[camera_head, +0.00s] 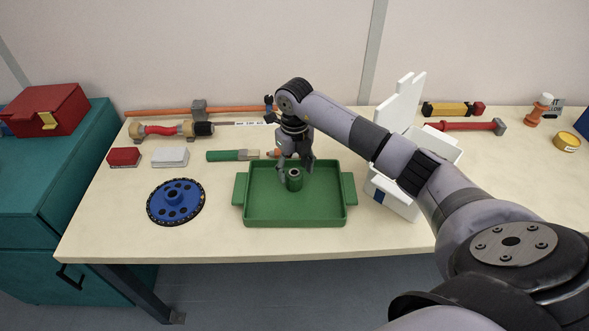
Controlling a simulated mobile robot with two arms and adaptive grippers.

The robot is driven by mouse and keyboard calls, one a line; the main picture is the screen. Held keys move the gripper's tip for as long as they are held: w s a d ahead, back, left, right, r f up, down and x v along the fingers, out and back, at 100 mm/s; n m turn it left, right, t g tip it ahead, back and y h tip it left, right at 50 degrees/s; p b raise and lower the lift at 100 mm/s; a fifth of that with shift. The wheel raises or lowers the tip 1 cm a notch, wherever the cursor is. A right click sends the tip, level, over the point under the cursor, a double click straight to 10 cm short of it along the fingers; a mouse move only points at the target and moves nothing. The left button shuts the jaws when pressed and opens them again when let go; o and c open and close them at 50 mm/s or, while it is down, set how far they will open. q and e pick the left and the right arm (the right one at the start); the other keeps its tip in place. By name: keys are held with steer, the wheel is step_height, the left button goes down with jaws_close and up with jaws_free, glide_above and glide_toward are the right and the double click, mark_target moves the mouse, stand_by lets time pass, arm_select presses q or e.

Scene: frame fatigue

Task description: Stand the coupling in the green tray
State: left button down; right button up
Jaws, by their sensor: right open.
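The green tray (262,220) lies on the workbench in the middle of the view, with a handle on each side. My right gripper (295,173) points down over the tray. Its fingers are open, close around the back and sides of the coupling; I cannot tell whether they touch it. My left gripper is not in view.
A blue round flange (175,203) lies left of the tray. A green-handled tool (232,155) lies behind it. A white open box (388,198) stands close on the right, under my arm. The front bench strip is clear.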

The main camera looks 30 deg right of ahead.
mark_target(295, 173)
step_height(295, 173, up, 10)
steer(key=p, duration=0.6)
